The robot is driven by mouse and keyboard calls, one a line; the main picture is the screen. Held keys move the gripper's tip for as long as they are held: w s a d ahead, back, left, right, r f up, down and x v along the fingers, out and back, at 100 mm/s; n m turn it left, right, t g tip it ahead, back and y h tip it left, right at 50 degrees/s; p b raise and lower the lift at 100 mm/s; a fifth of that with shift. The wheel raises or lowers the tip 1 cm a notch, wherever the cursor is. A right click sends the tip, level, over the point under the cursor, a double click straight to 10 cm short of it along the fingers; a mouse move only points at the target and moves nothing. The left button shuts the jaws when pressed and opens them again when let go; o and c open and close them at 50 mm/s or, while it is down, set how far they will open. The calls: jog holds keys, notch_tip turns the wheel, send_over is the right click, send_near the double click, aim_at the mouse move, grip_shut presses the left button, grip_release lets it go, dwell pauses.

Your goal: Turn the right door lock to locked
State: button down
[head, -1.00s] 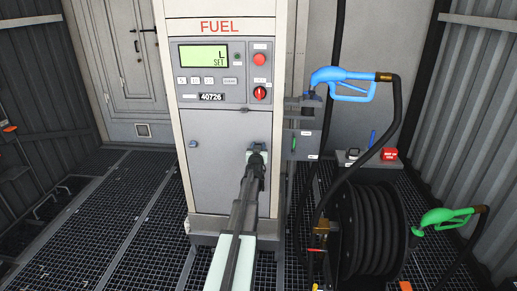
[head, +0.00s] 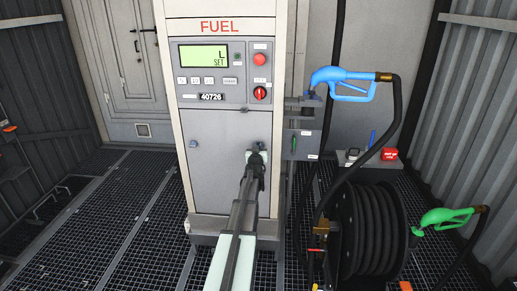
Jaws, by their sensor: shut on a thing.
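The fuel dispenser (head: 216,188) stands upright in the middle of the head view. Its lower grey door has a small blue lock (head: 193,143) at the upper left. My gripper (head: 256,149) is at the right side of this door, where the right door lock sits. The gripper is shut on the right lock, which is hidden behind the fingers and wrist. The lock's turn angle cannot be seen.
A red rotary switch (head: 260,93) and red button (head: 259,59) sit above on the panel. A blue nozzle (head: 342,82) hangs at the right. A black hose reel (head: 372,232) and green nozzle (head: 446,218) stand lower right.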

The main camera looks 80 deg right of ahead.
jog(key=shift+w+f+n, duration=0.3)
jog(key=shift+n, duration=2.55)
jog(key=shift+w+f+n, duration=0.25)
jog(key=shift+n, duration=2.65)
jog(key=shift+w+f+n, duration=0.3)
jog(key=shift+n, duration=2.55)
jog(key=c, duration=1.2)
grip_release()
jog(key=shift+o, duration=0.2)
jog(key=shift+a, duration=0.1)
